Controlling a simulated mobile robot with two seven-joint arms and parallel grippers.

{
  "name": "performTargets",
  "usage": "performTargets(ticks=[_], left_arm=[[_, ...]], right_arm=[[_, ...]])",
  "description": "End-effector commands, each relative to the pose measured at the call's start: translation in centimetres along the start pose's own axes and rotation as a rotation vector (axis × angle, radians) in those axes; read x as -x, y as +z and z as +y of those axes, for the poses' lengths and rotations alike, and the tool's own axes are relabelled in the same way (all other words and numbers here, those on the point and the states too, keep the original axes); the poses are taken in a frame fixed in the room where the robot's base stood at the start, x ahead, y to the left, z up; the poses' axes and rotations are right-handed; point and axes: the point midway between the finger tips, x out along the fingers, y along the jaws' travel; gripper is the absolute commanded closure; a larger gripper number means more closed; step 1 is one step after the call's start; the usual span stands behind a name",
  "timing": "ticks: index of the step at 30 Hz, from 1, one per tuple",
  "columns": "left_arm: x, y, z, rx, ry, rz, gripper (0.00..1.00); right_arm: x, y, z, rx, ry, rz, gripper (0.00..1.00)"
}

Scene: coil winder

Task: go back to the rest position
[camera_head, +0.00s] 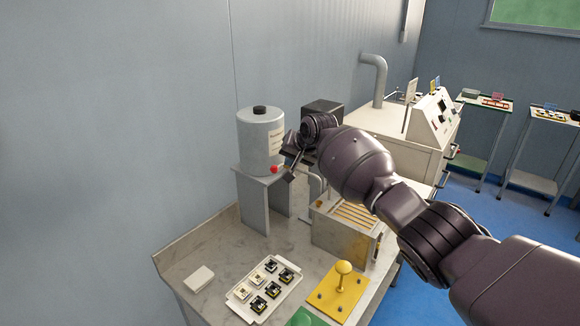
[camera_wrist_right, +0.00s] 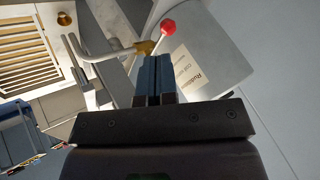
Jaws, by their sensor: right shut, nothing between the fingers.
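My right arm comes in from the right in the head view. Its gripper (camera_head: 290,168) is in front of the white tank (camera_head: 259,138), near a red ball-ended lever (camera_head: 274,169). In the right wrist view the gripper fingers (camera_wrist_right: 154,72) are together with nothing between them. The red ball (camera_wrist_right: 169,28) shows just beyond the fingertips, beside a brass fitting (camera_wrist_right: 145,47) and a bent pipe (camera_wrist_right: 100,52). The labelled tank (camera_wrist_right: 205,70) fills the right side of that view. My left gripper is not in view.
The tank stands on a grey stand (camera_head: 254,200) on a worktop (camera_head: 205,256). A slatted box (camera_head: 340,236) stands below my arm. A tray (camera_head: 239,304) of small parts, a white block (camera_head: 199,279) and a yellow plate with a knob (camera_head: 341,290) are in front. A large machine (camera_head: 395,138) stands behind.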

Motion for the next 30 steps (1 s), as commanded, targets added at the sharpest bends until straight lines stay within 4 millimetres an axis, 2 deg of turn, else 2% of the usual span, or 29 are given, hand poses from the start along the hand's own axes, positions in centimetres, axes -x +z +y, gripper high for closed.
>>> performTargets(ticks=[12, 17, 20, 24, 27, 30], left_arm=[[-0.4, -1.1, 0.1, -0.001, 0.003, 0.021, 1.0], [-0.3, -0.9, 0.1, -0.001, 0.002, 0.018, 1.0], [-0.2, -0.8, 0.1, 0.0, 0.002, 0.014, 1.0], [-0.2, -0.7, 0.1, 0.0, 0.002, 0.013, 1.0], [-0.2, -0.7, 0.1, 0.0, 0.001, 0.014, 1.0], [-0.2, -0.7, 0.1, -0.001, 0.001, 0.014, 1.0]], right_arm=[[0.2, -0.2, -0.1, 0.004, 0.0, 0.0, 1.0], [0.3, -1.0, -0.4, 0.089, -0.015, 0.053, 1.0], [1.8, -2.9, -2.7, 0.216, -0.05, 0.171, 1.0], [4.9, -5.1, -6.1, 0.362, -0.098, 0.33, 1.0], [6.3, -5.5, -7.1, 0.441, -0.123, 0.429, 1.0], [7.1, -5.1, -7.0, 0.504, -0.14, 0.517, 1.0]])
